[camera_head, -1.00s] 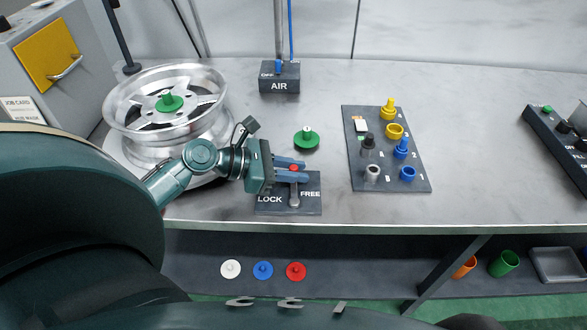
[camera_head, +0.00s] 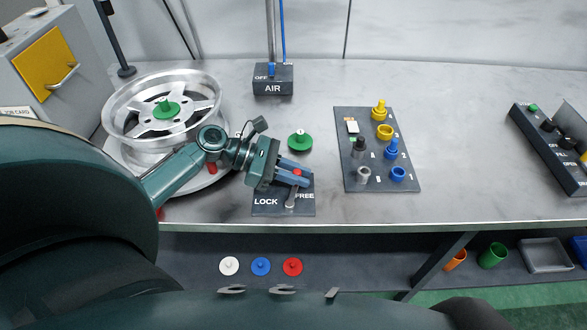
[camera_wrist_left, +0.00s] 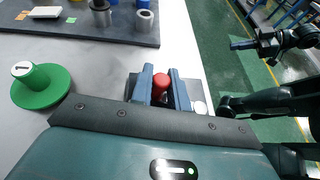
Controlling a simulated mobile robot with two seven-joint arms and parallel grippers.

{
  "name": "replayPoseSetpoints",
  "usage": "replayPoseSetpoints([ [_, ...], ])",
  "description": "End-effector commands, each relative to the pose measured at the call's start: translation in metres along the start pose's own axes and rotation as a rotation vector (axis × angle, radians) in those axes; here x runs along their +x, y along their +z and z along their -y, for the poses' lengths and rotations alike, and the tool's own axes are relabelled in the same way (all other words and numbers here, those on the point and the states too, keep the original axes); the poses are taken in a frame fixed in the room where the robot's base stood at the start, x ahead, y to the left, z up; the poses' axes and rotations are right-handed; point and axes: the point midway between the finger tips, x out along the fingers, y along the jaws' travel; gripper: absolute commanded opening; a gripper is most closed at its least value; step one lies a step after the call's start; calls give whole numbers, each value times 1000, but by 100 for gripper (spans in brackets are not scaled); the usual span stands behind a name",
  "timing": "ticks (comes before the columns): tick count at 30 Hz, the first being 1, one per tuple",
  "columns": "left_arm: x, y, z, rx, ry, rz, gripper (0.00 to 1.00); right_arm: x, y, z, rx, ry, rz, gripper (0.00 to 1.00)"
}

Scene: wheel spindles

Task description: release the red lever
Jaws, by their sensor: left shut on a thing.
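The red lever's round knob (camera_head: 298,173) sits between the blue fingers of my left gripper (camera_head: 293,174), which is shut on it. The lever's grey shaft (camera_head: 291,199) runs down to the dark plate marked LOCK and FREE (camera_head: 266,211). The lever leans slightly to the right, toward the FREE side. In the left wrist view the red knob (camera_wrist_left: 162,82) stands between the two fingers of the left gripper (camera_wrist_left: 162,88). Part of the plate is hidden behind the gripper.
A green spindle disc (camera_head: 300,142) stands just behind the gripper. A silver wheel (camera_head: 120,128) is at left, near my arm. A peg board (camera_head: 408,182) is at right, the AIR box (camera_head: 273,88) at the back. Free table lies right of the board.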

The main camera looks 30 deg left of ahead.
Motion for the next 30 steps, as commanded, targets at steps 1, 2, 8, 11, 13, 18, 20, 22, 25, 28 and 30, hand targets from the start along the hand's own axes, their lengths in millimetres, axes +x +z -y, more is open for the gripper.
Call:
replayPoseSetpoints([
  [1,1,0,1,2,-4,0,0,0,0,0,0,1,-1,0],
  [2,1,-1,1,2,-4,0,0,1,0,-1,1,2,-1,0],
  [8,1,-1,1,1,-3,0,20,1,-2,-1,-1,2,-5,0],
  [11,1,0,1,1,-2,0,28,2,-3,-1,-1,2,-7,0],
  [13,1,0,1,0,-2,0,34,2,-4,0,-1,1,-8,0],
  [18,1,0,1,0,0,0,38,2,-4,1,-1,-2,-9,0],
  [20,0,0,1,0,0,1,38,1,-4,2,-1,-4,-9,0],
  [22,0,1,0,0,0,0,38,1,-4,2,-1,-5,-9,0],
  [25,-3,8,0,3,1,0,38,1,-5,2,-1,-5,-9,0],
  [28,-9,23,0,5,0,-1,38,0,-6,2,-1,-5,-9,0],
  [30,-15,36,0,6,0,-1,38,-1,-7,2,-1,-4,-8,0],
])
